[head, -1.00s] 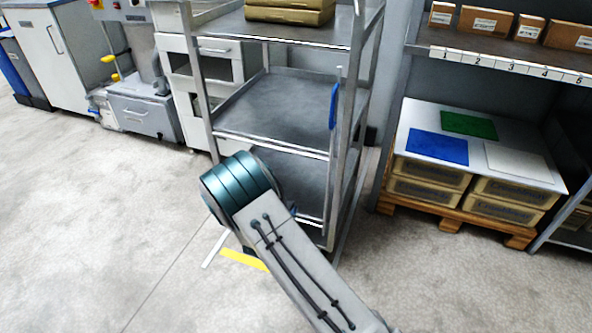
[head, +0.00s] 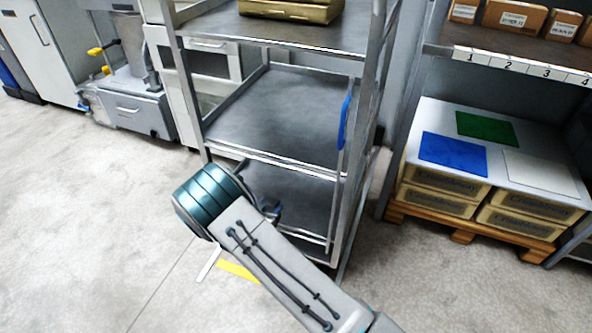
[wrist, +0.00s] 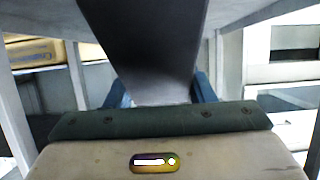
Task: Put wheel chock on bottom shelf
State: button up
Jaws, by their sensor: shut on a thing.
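The wheel chock (wrist: 150,45) is a dark grey block that narrows toward my gripper in the wrist view. My gripper (wrist: 161,92) is shut on it, with a blue finger on each side. In the head view my own wrist hides the chock and most of the gripper. The bottom shelf (head: 305,205) is a grey metal tray low in the rack, partly covered by my arm. My wrist is at its front left side, close to that level. I cannot tell whether the chock touches the shelf.
The rack's middle shelf (head: 285,110) is empty, and gold-coloured cases (head: 292,10) lie on its top shelf. A blue handle (head: 345,122) hangs at the right post. Beige crates (head: 440,180) stand on a pallet to the right. Open floor lies at the left.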

jog(key=shift+w+r+b+x, duration=0.25)
jog(key=shift+r+b+x, duration=0.65)
jog(key=shift+x, duration=2.05)
jog(key=shift+w+r+b+x, duration=0.3)
jog(key=shift+b+x, duration=1.1)
jog(key=shift+x, duration=1.55)
jog(key=shift+w+r+b+x, duration=0.25)
jog(key=shift+r+b+x, duration=0.65)
jog(key=shift+x, duration=2.05)
jog(key=shift+d+f, duration=0.1)
jog(key=shift+f, duration=0.25)
jog(key=shift+f+b, duration=0.15)
jog(key=shift+b, duration=0.25)
jog(key=o, duration=1.4)
jog(key=shift+s+r+p, duration=0.2)
jog(key=shift+r+p, duration=0.1)
jog(key=p+v, duration=0.3)
jog(key=v, duration=0.8)
jog(key=shift+s+p, duration=0.3)
jog(key=shift+s, duration=0.05)
